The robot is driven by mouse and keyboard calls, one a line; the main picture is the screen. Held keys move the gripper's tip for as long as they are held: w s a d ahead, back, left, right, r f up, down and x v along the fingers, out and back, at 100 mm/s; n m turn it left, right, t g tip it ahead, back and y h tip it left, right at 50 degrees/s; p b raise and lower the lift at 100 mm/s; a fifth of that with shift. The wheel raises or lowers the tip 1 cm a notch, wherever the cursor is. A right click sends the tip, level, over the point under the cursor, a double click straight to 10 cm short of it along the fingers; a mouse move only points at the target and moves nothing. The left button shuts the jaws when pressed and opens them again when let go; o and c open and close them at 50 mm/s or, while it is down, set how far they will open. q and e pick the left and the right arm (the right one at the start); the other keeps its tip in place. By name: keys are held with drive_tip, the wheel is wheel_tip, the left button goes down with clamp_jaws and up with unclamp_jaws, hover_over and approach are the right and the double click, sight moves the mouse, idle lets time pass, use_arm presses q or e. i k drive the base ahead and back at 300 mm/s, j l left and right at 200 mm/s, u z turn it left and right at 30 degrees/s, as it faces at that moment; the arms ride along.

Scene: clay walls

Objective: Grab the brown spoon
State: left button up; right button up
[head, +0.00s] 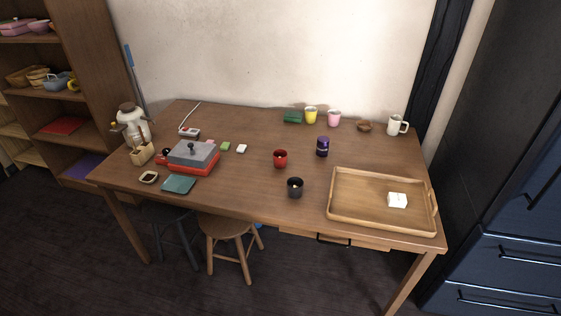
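I cannot make out a brown spoon anywhere in the head view. The wooden table (240,181) carries several small items, and brown things blend with its top. A dark cup (295,190) stands near the front edge, with something small and light inside that I cannot identify. A small tan wooden block or holder (142,153) is at the left end; what it holds is unclear. A small brown bowl (364,127) sits at the back right. Neither of my grippers shows in this view.
A wooden tray (365,223) with a white box (397,200) lies at the right. A red and grey appliance (192,156), red cup (281,159) and purple canister (323,146) stand on the table. A stool (226,226) is below the front edge. The table's middle back is mostly clear.

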sight(139, 127)
drive_tip(key=i+j+u, duration=0.1)
drive_tip(key=i+u, duration=0.25)
drive_tip(key=i+j+u, duration=0.1)
drive_tip(key=u, duration=0.3)
drive_tip(key=i+u, duration=0.35)
drive_tip(key=i+j+z, duration=0.3)
drive_tip(key=j, duration=0.35)
drive_tip(key=i+j+z, duration=0.1)
drive_tip(key=i+j, duration=0.2)
drive_tip(key=i+j+z, duration=0.15)
drive_tip(key=j, duration=0.3)
drive_tip(key=i+j+z, duration=0.15)
drive_tip(key=j, duration=0.25)
drive_tip(key=i+j+z, duration=0.15)
drive_tip(key=j, duration=0.25)
drive_tip(key=i+j+z, duration=0.1)
drive_tip(key=j, duration=0.35)
